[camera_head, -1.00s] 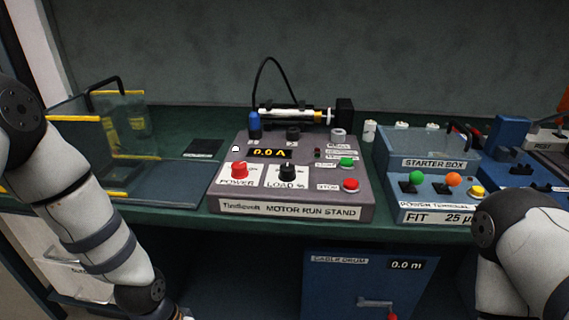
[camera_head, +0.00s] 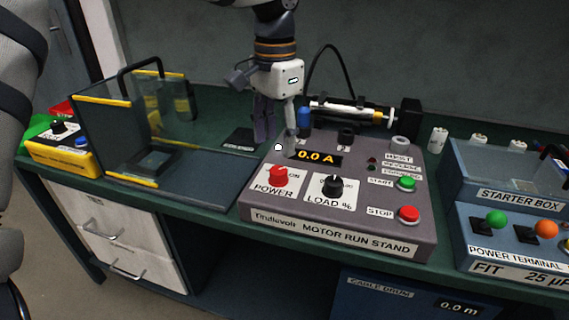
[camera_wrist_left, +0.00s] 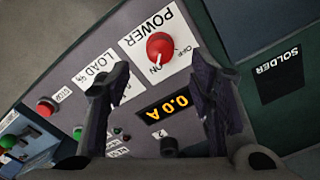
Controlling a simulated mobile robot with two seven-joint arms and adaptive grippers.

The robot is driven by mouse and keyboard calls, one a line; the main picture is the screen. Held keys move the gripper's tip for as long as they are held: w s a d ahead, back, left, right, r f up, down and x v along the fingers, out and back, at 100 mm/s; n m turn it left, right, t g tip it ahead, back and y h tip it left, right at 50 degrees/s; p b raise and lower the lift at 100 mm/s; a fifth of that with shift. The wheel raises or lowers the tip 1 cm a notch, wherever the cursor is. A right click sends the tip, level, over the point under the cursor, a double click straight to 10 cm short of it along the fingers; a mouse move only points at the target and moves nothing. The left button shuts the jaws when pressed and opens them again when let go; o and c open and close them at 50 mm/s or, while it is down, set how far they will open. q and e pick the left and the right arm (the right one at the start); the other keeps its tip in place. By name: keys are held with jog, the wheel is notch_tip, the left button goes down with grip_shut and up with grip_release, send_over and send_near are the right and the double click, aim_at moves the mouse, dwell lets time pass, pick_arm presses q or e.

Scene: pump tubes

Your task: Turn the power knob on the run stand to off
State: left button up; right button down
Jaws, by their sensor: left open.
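The purple-grey motor run stand (camera_head: 330,236) sits on the bench. Its red power knob (camera_head: 278,177) is at the stand's front left on a white POWER label. In the left wrist view the knob (camera_wrist_left: 160,46) shows a white mark on the side toward the ON lettering; OFF is printed to one side. My left gripper (camera_head: 277,138) points down over the stand's back left, behind the power knob and apart from it. Its fingers (camera_wrist_left: 160,78) are spread and empty, with the knob ahead between and beyond them in the wrist view. My right gripper is out of view.
The black load knob (camera_head: 334,186) is right of the power knob. The green start button (camera_head: 406,183) and red stop button (camera_head: 408,214) are farther right. A clear yellow-edged guard box (camera_head: 157,184) stands left; the starter box (camera_head: 507,196) stands right.

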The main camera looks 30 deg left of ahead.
aim_at(278, 170)
pick_arm(q)
notch_tip(278, 170, down, 8)
jog(key=shift+r, duration=0.2)
jog(key=shift+c, duration=0.4)
jog(key=c, duration=1.1)
